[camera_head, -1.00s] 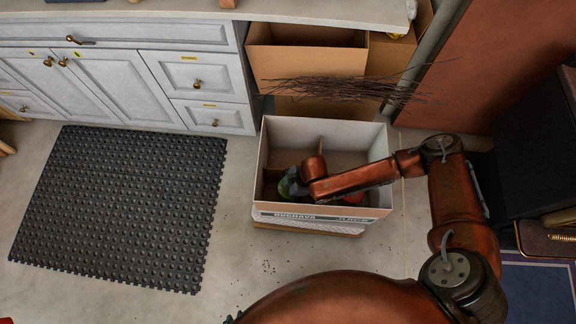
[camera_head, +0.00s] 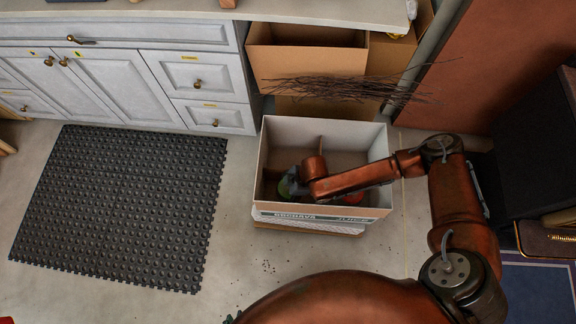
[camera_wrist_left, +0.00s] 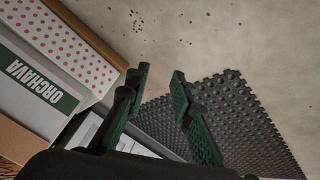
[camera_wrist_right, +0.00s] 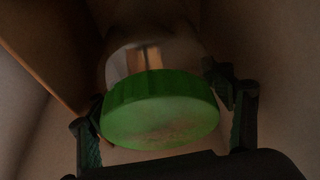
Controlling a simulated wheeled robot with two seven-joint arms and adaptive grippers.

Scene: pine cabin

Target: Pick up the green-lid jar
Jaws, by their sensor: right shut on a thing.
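The green-lid jar (camera_wrist_right: 160,112) fills the middle of the right wrist view, its green lid nearest the camera and its clear body beyond. My right gripper (camera_wrist_right: 162,90) has a finger on each side of the lid and is shut on it. In the head view my right arm reaches into the open white-walled box, and the jar's green (camera_head: 285,188) shows beside the dark right gripper (camera_head: 293,180), low inside the box. My left gripper (camera_wrist_left: 160,72) is open and empty above the floor; only a bit of it shows at the head view's bottom edge.
A black studded mat (camera_head: 120,205) lies left, before grey cabinets (camera_head: 100,85). Floor between is mostly clear.

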